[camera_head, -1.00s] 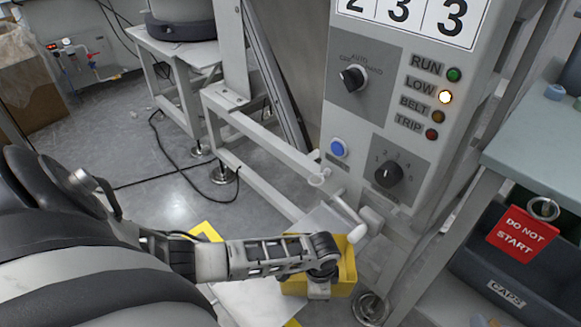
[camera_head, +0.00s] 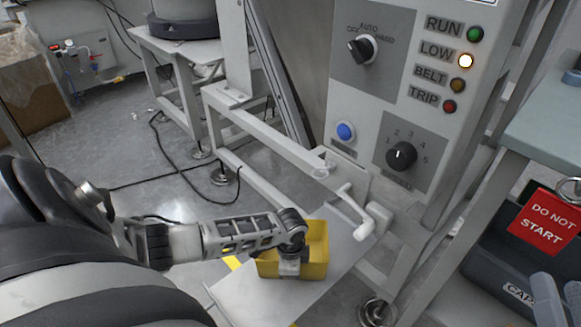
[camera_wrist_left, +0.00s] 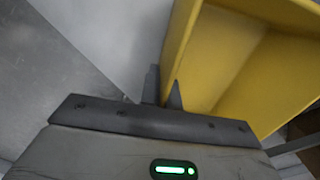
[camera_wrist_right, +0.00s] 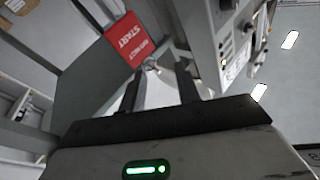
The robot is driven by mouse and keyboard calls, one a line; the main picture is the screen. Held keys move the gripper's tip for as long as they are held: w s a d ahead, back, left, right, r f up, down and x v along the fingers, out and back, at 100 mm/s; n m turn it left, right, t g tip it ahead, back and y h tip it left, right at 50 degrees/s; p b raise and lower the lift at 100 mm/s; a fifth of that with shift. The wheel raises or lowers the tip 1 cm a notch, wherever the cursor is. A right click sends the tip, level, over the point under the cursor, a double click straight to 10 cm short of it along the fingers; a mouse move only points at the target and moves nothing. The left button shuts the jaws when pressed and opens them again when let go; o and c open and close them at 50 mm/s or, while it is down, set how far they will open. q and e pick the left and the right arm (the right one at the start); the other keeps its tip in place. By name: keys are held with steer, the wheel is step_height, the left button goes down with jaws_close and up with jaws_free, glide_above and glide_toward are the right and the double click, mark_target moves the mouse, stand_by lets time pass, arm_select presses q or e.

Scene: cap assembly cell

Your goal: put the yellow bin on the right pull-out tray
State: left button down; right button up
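The yellow bin (camera_head: 318,240) is upright over the grey pull-out tray (camera_head: 345,262) at lower centre in the head view. I cannot tell whether it rests on the tray or hangs just above. My left gripper (camera_head: 290,262) is at the bin's near wall. In the left wrist view its fingers (camera_wrist_left: 163,92) are close together on the yellow wall (camera_wrist_left: 183,45). My right gripper (camera_head: 555,305) is at the lower right of the head view. In the right wrist view its fingers (camera_wrist_right: 160,92) stand apart with nothing held between them.
A white handle (camera_head: 365,230) stands at the tray's far right end, below the control panel (camera_head: 400,110). A red DO NOT START tag (camera_head: 544,222) hangs above a dark caps bin (camera_head: 490,265) at right. A grey frame rail (camera_head: 265,135) runs behind the tray.

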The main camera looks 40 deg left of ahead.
arm_select(q)
steer(key=shift+f, duration=0.1)
steer(key=c, duration=1.6)
jaws_free()
steer(key=shift+c, duration=0.2)
arm_select(e)
steer(key=shift+r, duration=0.1)
